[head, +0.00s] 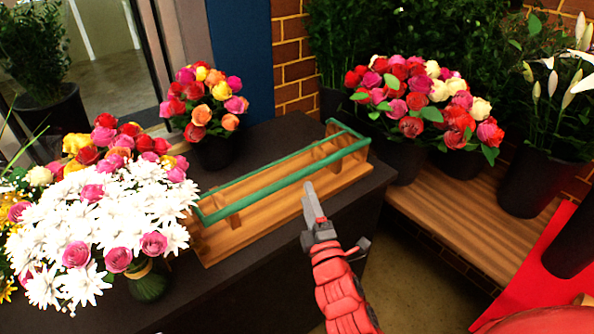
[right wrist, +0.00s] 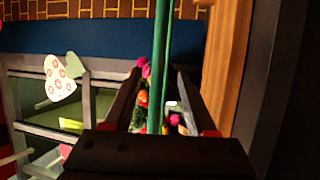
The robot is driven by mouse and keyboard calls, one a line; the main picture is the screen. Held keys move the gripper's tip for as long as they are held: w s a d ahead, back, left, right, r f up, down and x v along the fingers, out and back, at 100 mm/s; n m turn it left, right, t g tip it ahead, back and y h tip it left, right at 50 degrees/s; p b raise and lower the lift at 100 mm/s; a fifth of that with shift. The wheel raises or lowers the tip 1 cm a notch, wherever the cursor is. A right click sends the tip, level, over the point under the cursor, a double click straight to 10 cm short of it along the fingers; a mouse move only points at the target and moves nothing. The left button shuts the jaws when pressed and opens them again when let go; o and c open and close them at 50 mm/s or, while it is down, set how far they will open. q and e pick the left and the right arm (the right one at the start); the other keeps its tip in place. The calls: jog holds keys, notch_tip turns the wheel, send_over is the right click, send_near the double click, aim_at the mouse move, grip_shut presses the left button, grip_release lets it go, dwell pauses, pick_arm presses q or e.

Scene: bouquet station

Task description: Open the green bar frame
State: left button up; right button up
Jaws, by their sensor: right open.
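The green bar frame (head: 265,186) lies over a long wooden rack (head: 245,228) on the dark counter, with one long bar near me, one behind it and short ends. My right gripper (head: 310,188) is in front of the near bar's middle, its fingers pointing toward it. In the right wrist view the green bars (right wrist: 161,50) run upright between the two open fingers (right wrist: 156,90). I cannot tell whether a finger touches the bar. My left gripper is not in view.
White daisies and roses (head: 100,215) crowd the counter's left. A potted rose bouquet (head: 205,105) stands behind the rack. More roses (head: 420,95) stand in dark pots on a wooden bench (head: 450,205) at right.

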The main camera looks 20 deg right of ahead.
jog(key=p, duration=0.2)
send_near(280, 161)
jog(key=w+d+r, duration=0.2)
jog(key=w+d, duration=0.2)
jog(key=w, duration=0.2)
jog(key=shift+s+a+r, duration=0.2)
grip_shut()
dwell(0.9)
